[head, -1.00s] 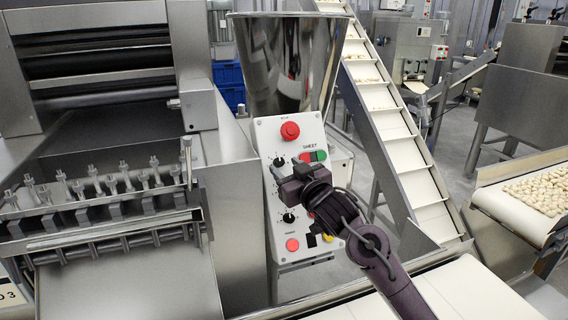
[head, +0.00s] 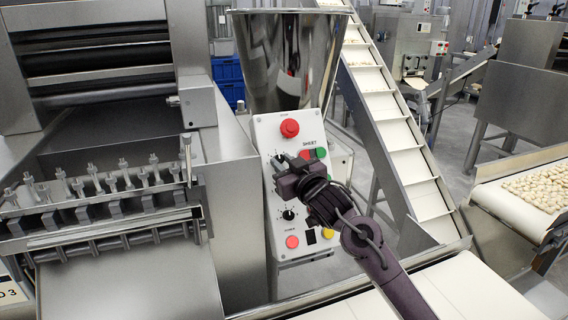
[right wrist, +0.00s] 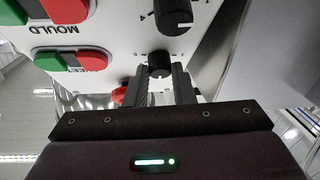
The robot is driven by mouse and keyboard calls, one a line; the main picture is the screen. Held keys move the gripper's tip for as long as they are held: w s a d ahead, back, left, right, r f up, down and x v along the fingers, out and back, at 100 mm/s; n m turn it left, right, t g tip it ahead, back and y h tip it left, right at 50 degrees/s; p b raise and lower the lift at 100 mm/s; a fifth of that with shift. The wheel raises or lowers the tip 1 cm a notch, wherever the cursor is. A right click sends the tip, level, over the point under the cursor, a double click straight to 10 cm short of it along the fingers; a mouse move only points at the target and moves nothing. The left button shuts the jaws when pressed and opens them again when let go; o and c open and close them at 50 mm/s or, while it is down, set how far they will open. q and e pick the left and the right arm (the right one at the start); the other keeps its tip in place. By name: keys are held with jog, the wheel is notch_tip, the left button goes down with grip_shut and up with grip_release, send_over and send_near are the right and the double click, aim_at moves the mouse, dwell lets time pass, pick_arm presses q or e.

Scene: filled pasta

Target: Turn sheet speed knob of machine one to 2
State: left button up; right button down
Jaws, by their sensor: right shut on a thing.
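The control panel (head: 262,200) of the machine stands upright below the steel hopper. My right gripper (head: 282,164) is at the panel's upper left, beside the SHEET buttons. In the right wrist view, upside down, my right gripper (right wrist: 160,80) has its two fingers on either side of a small black knob (right wrist: 159,62), shut on it. This knob is the one nearest the SHEET buttons; its pointer is hidden. A second black knob (right wrist: 172,14) with a white pointer lies beyond it. My left gripper is not in view.
A red button (head: 289,128) sits at the panel's top, close to my gripper. Red and green SHEET buttons (right wrist: 70,60) are beside the knob. A lower knob (head: 288,215) and a red button (head: 292,242) are below. The hopper (head: 290,60) rises above.

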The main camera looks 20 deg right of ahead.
jog(key=shift+d+r+n+g+y+p, duration=0.1)
jog(key=shift+n+g+y+p, duration=0.1)
jog(key=shift+n+y+p, duration=0.3)
jog(key=shift+d+r+n+g+y+p, duration=0.1)
jog(key=shift+n+g+y+p, duration=0.1)
jog(key=shift+n+p, duration=0.5)
jog(key=n+g+y+p, duration=0.1)
jog(key=n+p, duration=0.1)
jog(key=n, duration=0.1)
jog(key=shift+w+d+r+n, duration=0.1)
jog(key=shift+n, duration=0.2)
jog(key=n+g+y+p, duration=0.1)
jog(key=n, duration=0.2)
jog(key=shift+d+g+y, duration=0.1)
jog(key=shift+g+y, duration=0.2)
jog(key=shift+y, duration=0.1)
jog(key=shift+w+n+g+y+p, duration=0.1)
jog(key=shift+n+g+y+p, duration=0.2)
jog(key=shift+n+g+p, duration=0.75)
jog(key=shift+n+t, duration=0.25)
jog(key=shift+n, duration=0.4)
jog(key=c, duration=1.2)
grip_release()
jog(key=shift+c, duration=0.2)
